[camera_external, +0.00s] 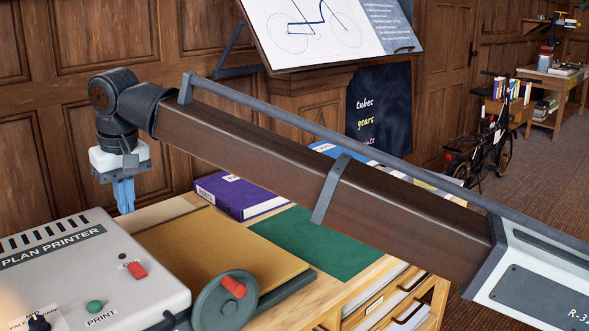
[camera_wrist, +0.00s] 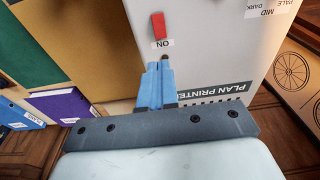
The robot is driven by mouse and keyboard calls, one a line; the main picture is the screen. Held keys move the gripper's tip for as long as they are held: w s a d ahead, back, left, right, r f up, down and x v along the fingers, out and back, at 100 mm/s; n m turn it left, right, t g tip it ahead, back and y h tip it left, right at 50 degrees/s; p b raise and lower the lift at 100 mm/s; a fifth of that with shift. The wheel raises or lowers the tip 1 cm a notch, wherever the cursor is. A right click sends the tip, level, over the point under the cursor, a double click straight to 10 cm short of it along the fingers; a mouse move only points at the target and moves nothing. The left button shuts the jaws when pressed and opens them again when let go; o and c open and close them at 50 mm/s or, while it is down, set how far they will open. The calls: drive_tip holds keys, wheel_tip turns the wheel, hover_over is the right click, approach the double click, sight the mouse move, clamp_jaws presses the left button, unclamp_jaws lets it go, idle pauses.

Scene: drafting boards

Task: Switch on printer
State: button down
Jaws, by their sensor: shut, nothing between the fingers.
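The plan printer (camera_external: 60,275) is a light grey machine at the lower left of the external view; it also shows in the wrist view (camera_wrist: 215,45). Its red switch (camera_external: 137,271) sits beside an "ON" label, with a small dark round spot near it. In the wrist view the red switch (camera_wrist: 158,25) is just beyond the label, ahead of my fingertips. My gripper (camera_external: 125,198) has blue fingers, shut with nothing between them, pointing down above and behind the printer. In the wrist view my gripper (camera_wrist: 158,70) covers part of the printer's edge near the label.
A green PRINT button (camera_external: 95,307) and a dark knob (camera_external: 39,323) are on the printer's front. A grey wheel with a red handle (camera_external: 225,300) stands right of it. A purple box (camera_external: 235,197) and green mat (camera_external: 320,243) lie behind.

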sight(138, 269)
drive_tip(key=f, duration=0.4)
drive_tip(key=a+f, duration=0.1)
drive_tip(key=f, duration=0.3)
drive_tip(key=w+f, duration=0.1)
drive_tip(key=f, duration=0.3)
drive_tip(key=shift+w+a+f, duration=0.1)
drive_tip(key=shift+a+f, duration=0.05)
drive_tip(key=shift+f, duration=0.1)
drive_tip(key=shift+w+f, duration=0.1)
drive_tip(key=shift+f, duration=0.1)
drive_tip(key=shift+s+d, duration=0.6)
drive_tip(key=shift+a+r, duration=0.1)
drive_tip(key=shift+r, duration=0.05)
